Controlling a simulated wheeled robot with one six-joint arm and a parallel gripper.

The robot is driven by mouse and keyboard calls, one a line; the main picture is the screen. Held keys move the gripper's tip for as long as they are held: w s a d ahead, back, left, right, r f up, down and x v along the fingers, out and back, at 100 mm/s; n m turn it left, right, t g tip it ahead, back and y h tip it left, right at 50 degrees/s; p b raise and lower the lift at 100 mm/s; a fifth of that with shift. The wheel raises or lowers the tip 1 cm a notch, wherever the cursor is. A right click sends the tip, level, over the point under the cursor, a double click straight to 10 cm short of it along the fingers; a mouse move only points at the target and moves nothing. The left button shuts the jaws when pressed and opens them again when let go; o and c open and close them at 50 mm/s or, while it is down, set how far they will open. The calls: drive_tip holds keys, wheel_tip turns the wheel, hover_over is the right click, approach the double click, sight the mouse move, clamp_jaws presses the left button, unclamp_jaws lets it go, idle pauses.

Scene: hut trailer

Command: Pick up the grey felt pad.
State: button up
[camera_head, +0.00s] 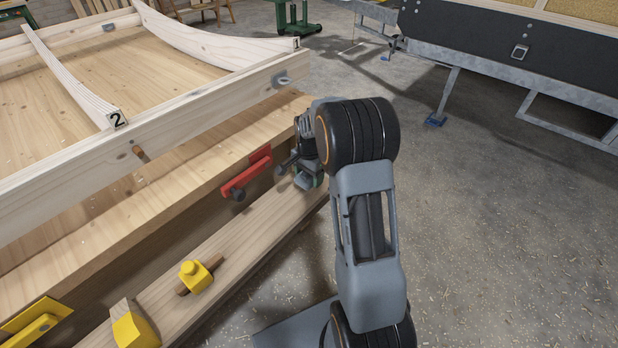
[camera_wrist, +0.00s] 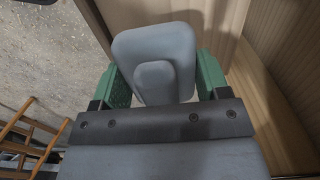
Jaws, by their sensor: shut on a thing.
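The grey felt pad (camera_wrist: 178,40) shows in the wrist view as a rounded grey slab with a smaller raised grey block on its face. It sits between the two green fingers of my gripper (camera_wrist: 162,70), which is shut on it. In the head view my gripper (camera_head: 307,178) is low beside the workbench, over the far end of the lower plank. There my wrist and arm cover much of it, and I cannot make out the pad clearly. I cannot tell whether the pad still touches the plank.
The lower wooden plank (camera_head: 240,232) runs along the workbench's side. A red clamp (camera_head: 245,175) sticks out close left of my gripper. A yellow-topped tool (camera_head: 194,275) and a yellow block (camera_head: 136,331) are nearer. A wooden frame (camera_head: 170,118) stands above. Open concrete floor (camera_head: 500,230) lies right.

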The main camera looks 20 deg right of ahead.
drive_tip(key=s+a+r+p, duration=0.4)
drive_tip(key=s+r, duration=0.5)
drive_tip(key=s, duration=0.3)
drive_tip(key=shift+s+a, duration=0.15)
drive_tip(key=shift+s, duration=0.1)
